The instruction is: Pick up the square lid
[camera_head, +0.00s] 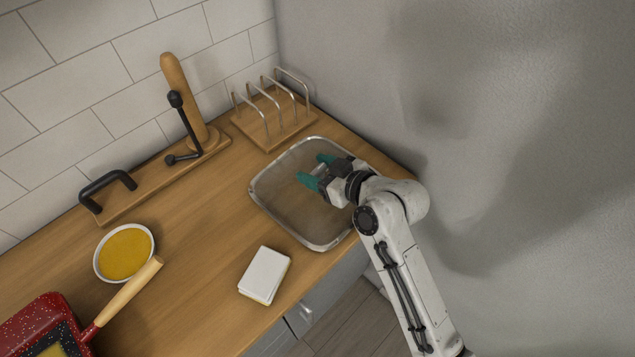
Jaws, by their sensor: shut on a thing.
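The square lid (285,195) is a see-through panel with rounded corners and a thin metal rim. It is at the right part of the wooden counter in the head view. My gripper (318,171) reaches in from the right, with its teal fingertips over the upper middle of the lid. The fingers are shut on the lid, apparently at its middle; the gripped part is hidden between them. I cannot tell whether the lid rests on the counter or is slightly raised.
A wooden rack with metal loops (272,117) stands behind the lid, near the grey wall. A white block (265,274) lies in front. A yellow-filled bowl (125,253), a red speckled pan (40,325) and a wooden stand (180,110) are left. Bare counter (205,215) lies between.

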